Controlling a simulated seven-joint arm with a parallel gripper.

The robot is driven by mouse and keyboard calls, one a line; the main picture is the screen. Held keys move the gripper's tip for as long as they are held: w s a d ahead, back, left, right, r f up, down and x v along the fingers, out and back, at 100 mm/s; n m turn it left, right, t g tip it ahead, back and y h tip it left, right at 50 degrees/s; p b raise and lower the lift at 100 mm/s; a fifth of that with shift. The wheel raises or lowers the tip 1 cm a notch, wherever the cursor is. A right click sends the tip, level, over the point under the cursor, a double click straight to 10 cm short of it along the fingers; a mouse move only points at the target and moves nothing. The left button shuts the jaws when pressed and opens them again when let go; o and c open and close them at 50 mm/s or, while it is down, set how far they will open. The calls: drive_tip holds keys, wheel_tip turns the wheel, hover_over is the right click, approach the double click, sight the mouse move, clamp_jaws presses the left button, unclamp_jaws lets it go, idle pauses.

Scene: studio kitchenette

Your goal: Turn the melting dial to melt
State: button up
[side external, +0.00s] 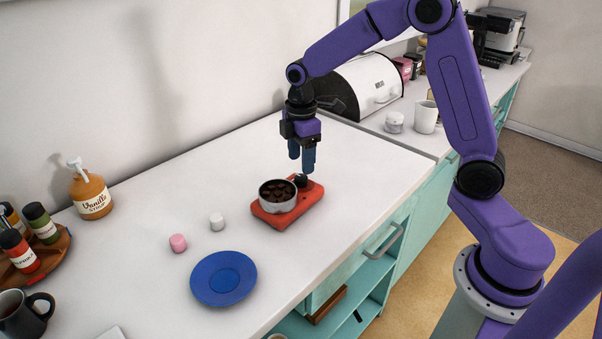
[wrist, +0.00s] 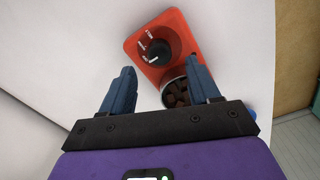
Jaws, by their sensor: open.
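The melting device is a red base (side external: 289,214) on the white counter, with a metal pot of dark brown pieces (side external: 277,194) at its left end. The black melting dial (side external: 301,180) sits at the other end of the base. In the wrist view the dial (wrist: 157,51) shows with white marks and lettering beside it; the lettering is too small to read. My gripper (side external: 302,163) is open and empty, pointing down close above the dial end. In the wrist view its fingers (wrist: 160,92) are apart, and the right finger partly hides the pot (wrist: 176,93).
A pink marshmallow-like piece (side external: 178,243), a white one (side external: 217,222) and a blue plate (side external: 223,278) lie left of the device. A syrup bottle (side external: 90,194) stands far left. A bread box (side external: 367,85) and white mug (side external: 426,117) stand behind.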

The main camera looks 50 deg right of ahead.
sight(301, 176)
drive_tip(key=shift+f, duration=2.6)
drive_tip(key=c, duration=1)
